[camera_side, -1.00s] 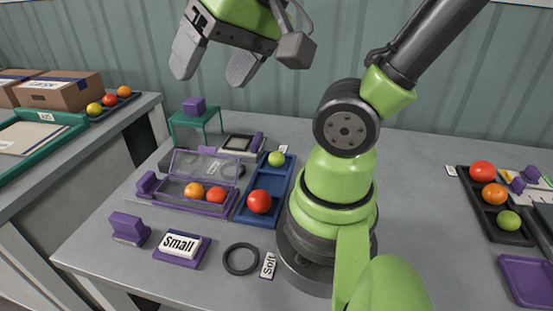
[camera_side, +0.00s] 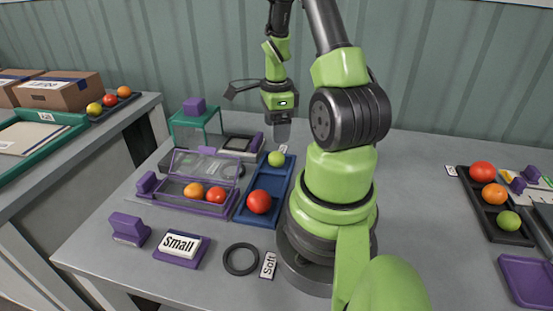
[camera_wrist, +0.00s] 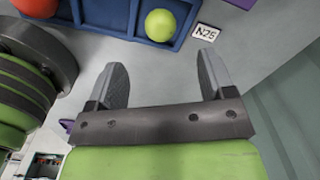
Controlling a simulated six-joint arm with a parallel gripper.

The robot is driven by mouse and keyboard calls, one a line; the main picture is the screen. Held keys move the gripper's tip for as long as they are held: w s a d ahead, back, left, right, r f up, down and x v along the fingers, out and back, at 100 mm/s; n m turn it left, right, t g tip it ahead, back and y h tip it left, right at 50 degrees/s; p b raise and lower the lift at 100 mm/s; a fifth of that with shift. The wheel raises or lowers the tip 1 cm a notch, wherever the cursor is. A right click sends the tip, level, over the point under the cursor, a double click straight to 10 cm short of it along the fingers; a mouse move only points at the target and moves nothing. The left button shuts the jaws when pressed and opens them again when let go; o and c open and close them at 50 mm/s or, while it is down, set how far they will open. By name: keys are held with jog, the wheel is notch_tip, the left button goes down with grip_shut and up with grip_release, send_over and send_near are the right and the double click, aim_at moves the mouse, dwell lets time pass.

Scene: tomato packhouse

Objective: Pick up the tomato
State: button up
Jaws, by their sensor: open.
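A red tomato (camera_side: 259,202) and a yellow-green tomato (camera_side: 276,158) sit in the blue tray (camera_side: 268,180) beside my base. In the wrist view, the green tomato (camera_wrist: 160,25) lies in the tray beyond my fingertips, and part of the red tomato (camera_wrist: 36,6) shows at the top left. My gripper (camera_wrist: 163,75) is open and empty, with bare table showing between its fingers. In the side view my gripper (camera_side: 281,136) points down behind the tray's far end; its fingers overlap in that view. Which tomato the task means cannot be told.
A purple-framed clear box (camera_side: 190,204) with an orange and a red tomato stands left of the tray, its lid raised. A green stand (camera_side: 198,126) is behind it. A black tray (camera_side: 497,231) with several tomatoes is at right. A label (camera_wrist: 206,32) lies near the blue tray.

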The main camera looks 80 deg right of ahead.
aim_at(276, 153)
notch_tip(276, 153, down, 8)
jog(key=shift+f, duration=0.1)
jog(key=c, duration=0.8)
